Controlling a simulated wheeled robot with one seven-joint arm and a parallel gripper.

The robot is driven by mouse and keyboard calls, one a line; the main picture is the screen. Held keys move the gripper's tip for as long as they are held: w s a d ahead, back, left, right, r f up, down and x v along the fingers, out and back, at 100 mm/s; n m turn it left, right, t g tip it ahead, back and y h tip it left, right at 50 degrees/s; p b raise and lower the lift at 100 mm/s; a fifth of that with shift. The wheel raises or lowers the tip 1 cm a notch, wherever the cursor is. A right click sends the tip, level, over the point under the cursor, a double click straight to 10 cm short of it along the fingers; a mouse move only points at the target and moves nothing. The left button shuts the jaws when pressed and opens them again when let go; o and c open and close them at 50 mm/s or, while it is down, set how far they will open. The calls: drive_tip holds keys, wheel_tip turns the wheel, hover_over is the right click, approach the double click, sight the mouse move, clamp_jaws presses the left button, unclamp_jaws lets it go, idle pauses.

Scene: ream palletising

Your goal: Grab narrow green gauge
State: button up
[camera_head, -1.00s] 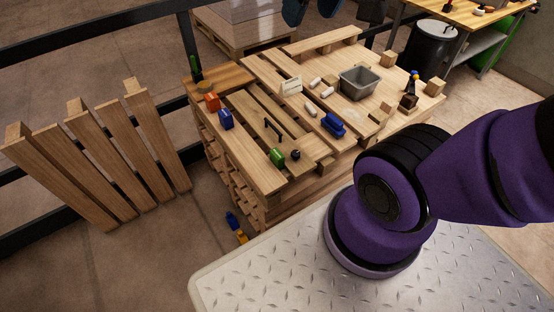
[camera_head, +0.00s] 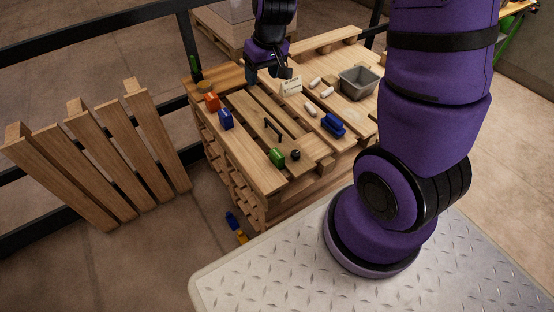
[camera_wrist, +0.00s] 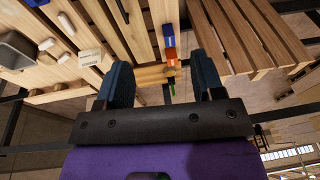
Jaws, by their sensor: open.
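A narrow green upright piece (camera_head: 195,64) stands at the far left corner of the pallet stack, beside a small round yellowish piece. In the wrist view a small bit of green (camera_wrist: 172,89) shows between the fingers, beyond the orange block; most of it is hidden. A wider green block (camera_head: 277,157) with a dark end lies at the near edge of the stack. My gripper (camera_head: 268,77) is open and empty above the back of the stack, to the right of the narrow green piece. Its two fingers also show in the wrist view (camera_wrist: 164,78).
An orange block (camera_head: 212,102) and a blue block (camera_head: 226,119) stand along the left slats. A black handle (camera_head: 272,129), white cylinders, a small card (camera_head: 291,86), a blue piece (camera_head: 333,125) and a grey bin (camera_head: 358,83) lie further right. A dark railing (camera_head: 190,45) runs behind the corner.

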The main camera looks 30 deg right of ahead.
wheel_tip(320, 180, down, 12)
drive_tip(key=w+d+g, duration=0.1)
drive_tip(key=g+h, duration=0.1)
hover_over(277, 153)
drive_tip(key=f, duration=1.2)
drive_tip(key=shift+w+a+f, duration=0.2)
drive_tip(key=shift+f, duration=2.9)
drive_tip(key=shift+s+d+f, duration=0.1)
drive_tip(key=shift+f, duration=1.2)
drive_tip(key=shift+s+d+f, duration=0.1)
drive_tip(key=shift+f, duration=1.2)
drive_tip(key=shift+c, duration=0.4)
drive_tip(key=c, duration=1)
drive_tip(key=shift+r, duration=0.15)
